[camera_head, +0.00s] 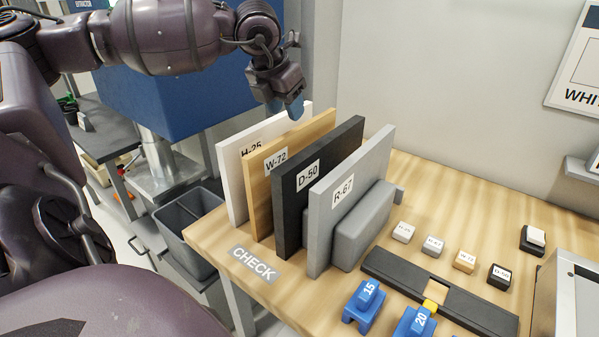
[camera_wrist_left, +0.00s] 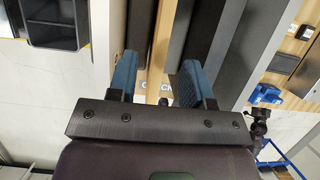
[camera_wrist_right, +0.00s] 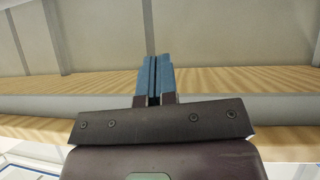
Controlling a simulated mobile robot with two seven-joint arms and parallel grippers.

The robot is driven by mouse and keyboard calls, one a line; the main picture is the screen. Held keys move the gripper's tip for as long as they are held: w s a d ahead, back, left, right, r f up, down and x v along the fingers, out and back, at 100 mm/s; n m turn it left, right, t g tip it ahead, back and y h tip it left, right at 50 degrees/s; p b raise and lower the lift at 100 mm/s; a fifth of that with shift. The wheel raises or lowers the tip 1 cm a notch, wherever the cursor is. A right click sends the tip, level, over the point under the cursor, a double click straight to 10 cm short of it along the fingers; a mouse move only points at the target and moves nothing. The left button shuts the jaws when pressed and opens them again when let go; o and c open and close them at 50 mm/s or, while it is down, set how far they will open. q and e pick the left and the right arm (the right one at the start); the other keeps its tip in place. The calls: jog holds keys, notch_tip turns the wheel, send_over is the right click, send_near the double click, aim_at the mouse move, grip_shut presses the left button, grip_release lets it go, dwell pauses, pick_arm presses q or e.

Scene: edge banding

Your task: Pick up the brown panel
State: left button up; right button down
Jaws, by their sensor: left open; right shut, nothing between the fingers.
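The brown panel (camera_head: 258,205), labelled W-72, stands upright on the wooden table between a white panel (camera_head: 232,190) labelled H-25 and a black panel (camera_head: 290,215) labelled D-50. A grey panel (camera_head: 320,230) labelled R-67 stands in front. My left gripper (camera_head: 285,108) is open, pointing down over the far upper end of the brown panel. In the left wrist view the brown panel's edge (camera_wrist_left: 160,55) runs between the two blue fingers (camera_wrist_left: 158,80); I cannot tell contact. My right gripper (camera_wrist_right: 154,75) is shut and empty, out of the head view.
Small labelled blocks (camera_head: 464,261), a black strip (camera_head: 395,277) and blue numbered pieces (camera_head: 364,305) lie to the right. A dark bin (camera_head: 195,215) stands left of the table.

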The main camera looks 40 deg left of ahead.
aim_at(296, 130)
pick_arm(q)
jog(key=x, duration=0.4)
jog(key=b+x, duration=0.1)
jog(key=x, duration=0.4)
jog(key=shift+w+d+f, duration=0.1)
jog(key=shift+w+d, duration=0.05)
jog(key=shift+d, duration=0.1)
grip_shut()
dwell(1.2)
